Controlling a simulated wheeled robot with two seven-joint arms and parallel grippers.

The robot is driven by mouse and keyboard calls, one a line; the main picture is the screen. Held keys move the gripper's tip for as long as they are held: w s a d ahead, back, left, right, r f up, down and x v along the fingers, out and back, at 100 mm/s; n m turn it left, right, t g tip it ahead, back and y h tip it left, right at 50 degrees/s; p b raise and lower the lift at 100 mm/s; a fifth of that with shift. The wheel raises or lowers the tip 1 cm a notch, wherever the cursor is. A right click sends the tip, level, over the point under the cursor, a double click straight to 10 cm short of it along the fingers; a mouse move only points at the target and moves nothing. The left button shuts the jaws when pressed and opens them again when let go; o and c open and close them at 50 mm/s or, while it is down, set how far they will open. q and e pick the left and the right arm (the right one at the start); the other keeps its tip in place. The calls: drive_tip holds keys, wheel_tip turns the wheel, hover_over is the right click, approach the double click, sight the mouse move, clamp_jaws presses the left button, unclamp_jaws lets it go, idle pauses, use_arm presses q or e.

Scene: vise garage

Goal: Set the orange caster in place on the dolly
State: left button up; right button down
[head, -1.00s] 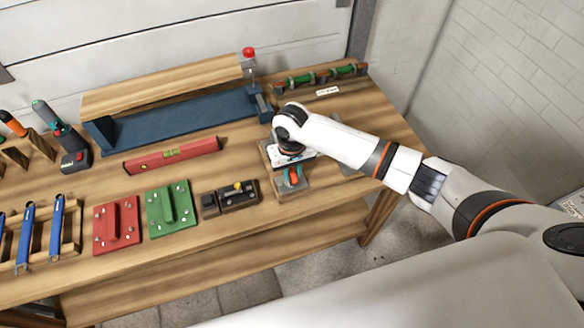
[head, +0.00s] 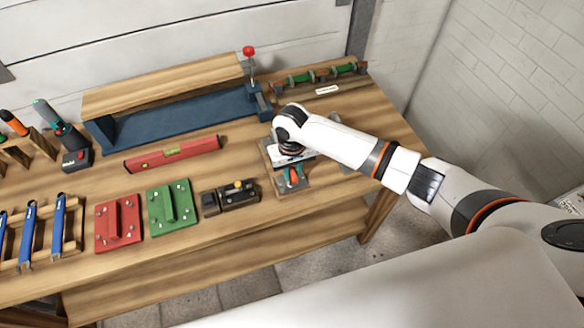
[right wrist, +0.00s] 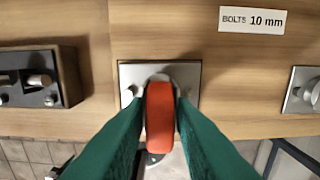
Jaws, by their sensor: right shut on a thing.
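The orange caster (right wrist: 160,118) is upright in the middle of the right wrist view, between the two green fingers of my right gripper (right wrist: 160,130). The gripper is shut on it. A grey metal plate (right wrist: 187,75) with bolts lies behind the caster; whether it is the caster's own plate or part of the dolly, and whether they touch, I cannot tell. In the head view the orange caster (head: 294,176) shows small below my right wrist, over a grey plate (head: 294,188) near the bench's front edge. My left gripper is not in view.
A dark block with bolts (head: 230,194) stands close on the left, then a green plate (head: 168,207) and a red plate (head: 118,223). A red level (head: 172,156) lies behind them. A second metal plate (right wrist: 300,78) shows at the wrist view's right edge. Bare wood (head: 375,110) lies at the right.

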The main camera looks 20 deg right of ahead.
drive_tip(key=shift+f+p, duration=0.1)
drive_tip(key=shift+p, duration=0.3)
idle(0.4)
drive_tip(key=c, duration=0.8)
unclamp_jaws()
drive_tip(key=shift+c, duration=0.2)
wheel_tip(320, 180, up, 7)
drive_tip(key=p, duration=0.8)
idle(0.5)
